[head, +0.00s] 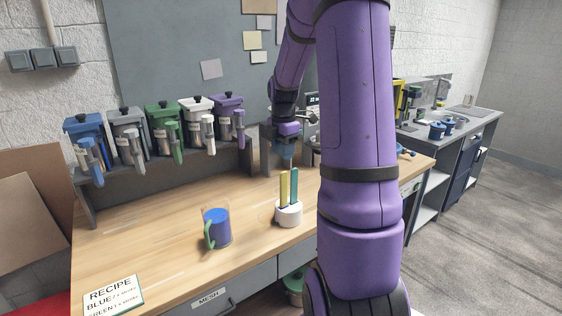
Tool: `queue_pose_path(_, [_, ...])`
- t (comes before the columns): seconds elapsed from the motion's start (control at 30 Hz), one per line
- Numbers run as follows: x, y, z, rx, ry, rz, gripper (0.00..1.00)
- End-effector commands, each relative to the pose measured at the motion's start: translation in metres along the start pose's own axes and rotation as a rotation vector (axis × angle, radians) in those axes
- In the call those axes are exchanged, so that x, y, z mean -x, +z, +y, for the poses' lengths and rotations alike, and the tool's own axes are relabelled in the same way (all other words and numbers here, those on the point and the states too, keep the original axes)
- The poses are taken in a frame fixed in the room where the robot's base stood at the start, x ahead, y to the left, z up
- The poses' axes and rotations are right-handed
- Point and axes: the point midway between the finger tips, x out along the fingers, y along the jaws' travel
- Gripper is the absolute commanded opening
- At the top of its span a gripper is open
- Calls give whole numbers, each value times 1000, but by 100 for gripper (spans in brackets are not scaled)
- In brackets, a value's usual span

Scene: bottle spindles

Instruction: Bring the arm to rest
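My purple arm rises on the right side of the head view and bends over the bench. My gripper (285,153) hangs pointing down above the back of the wooden bench (150,245), to the right of the dispenser shelf. Its fingers are small and dark, so I cannot tell whether they are open or shut, or whether they hold anything. A clear mug (217,228) with blue contents and a green handle stands on the bench. A white holder (289,213) with a yellow and a teal stick upright in it stands right of the mug, nearer than my gripper.
Blue (85,143), grey (127,135), green (164,125), white (199,121) and purple (229,118) dispensers line the raised shelf. A recipe card (113,294) lies front left. A side counter (440,138) with blue cups stands right. The bench's left middle is clear.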

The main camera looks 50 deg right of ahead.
Motion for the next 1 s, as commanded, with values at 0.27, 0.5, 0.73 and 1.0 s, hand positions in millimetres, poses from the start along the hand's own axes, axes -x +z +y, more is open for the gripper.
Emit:
queue_pose_path(0.27, [6, 0, 0, 0, 0, 0, 40])
queue_pose_path(0.5, [24, -24, -6, -64, 25, -13, 40])
queue_pose_path(0.73, [75, -95, -35, -302, 114, -26, 40])
queue_pose_path(1.0, [118, -168, -92, -609, 224, 27, 40])
